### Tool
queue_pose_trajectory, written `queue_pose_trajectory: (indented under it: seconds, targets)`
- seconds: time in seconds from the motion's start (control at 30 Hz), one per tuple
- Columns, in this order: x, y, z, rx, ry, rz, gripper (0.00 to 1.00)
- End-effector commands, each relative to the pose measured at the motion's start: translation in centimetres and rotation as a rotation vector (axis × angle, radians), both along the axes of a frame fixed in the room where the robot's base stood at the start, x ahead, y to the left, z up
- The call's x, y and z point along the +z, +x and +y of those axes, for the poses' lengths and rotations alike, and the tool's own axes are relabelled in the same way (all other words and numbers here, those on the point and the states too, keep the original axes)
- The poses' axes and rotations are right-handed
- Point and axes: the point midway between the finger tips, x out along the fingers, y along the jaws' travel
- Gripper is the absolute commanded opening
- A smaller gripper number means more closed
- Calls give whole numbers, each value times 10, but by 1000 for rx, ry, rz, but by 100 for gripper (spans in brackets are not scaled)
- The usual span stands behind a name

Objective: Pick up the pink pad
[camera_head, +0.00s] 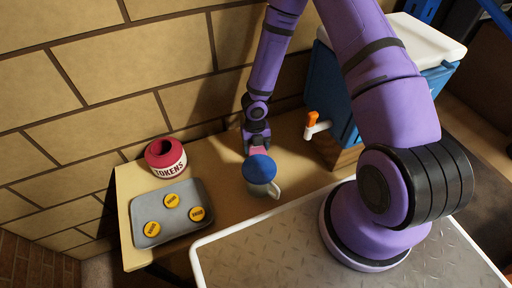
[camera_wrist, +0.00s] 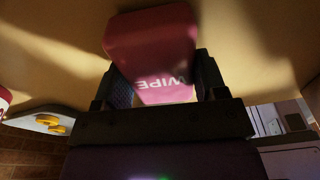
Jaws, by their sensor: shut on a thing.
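The pink pad (camera_wrist: 150,50) fills the space between the two fingers of my gripper (camera_wrist: 165,85) in the wrist view. It carries the white letters "WIPE". My gripper is shut on it, with a dark finger against each side. In the head view, the pad (camera_head: 256,150) shows as a small pink patch under my gripper (camera_head: 257,140), just behind a blue-topped mug. The mug hides part of the pad, and I cannot tell whether the pad touches the table.
The mug (camera_head: 260,170) stands right in front of the pad. A red "TOKENS" pot (camera_head: 166,158) and a grey tray (camera_head: 140,212) with yellow tokens are to the left on the wooden table (camera_head: 222,150). A blue cooler (camera_head: 338,90) with an orange tap stands right. The brick wall is close behind.

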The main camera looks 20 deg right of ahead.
Motion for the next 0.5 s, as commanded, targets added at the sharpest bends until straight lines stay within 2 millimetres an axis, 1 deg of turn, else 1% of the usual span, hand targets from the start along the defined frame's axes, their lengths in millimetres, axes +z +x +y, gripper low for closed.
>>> queue_pose_trajectory:
  seconds: [0.13, 0.23, 0.5]
  targets:
    - [16, 1, 0, -3, 1, -3, 42]
    - [35, 1, -1, -4, 1, -4, 42]
    - [106, 1, -1, -4, 0, -5, 42]
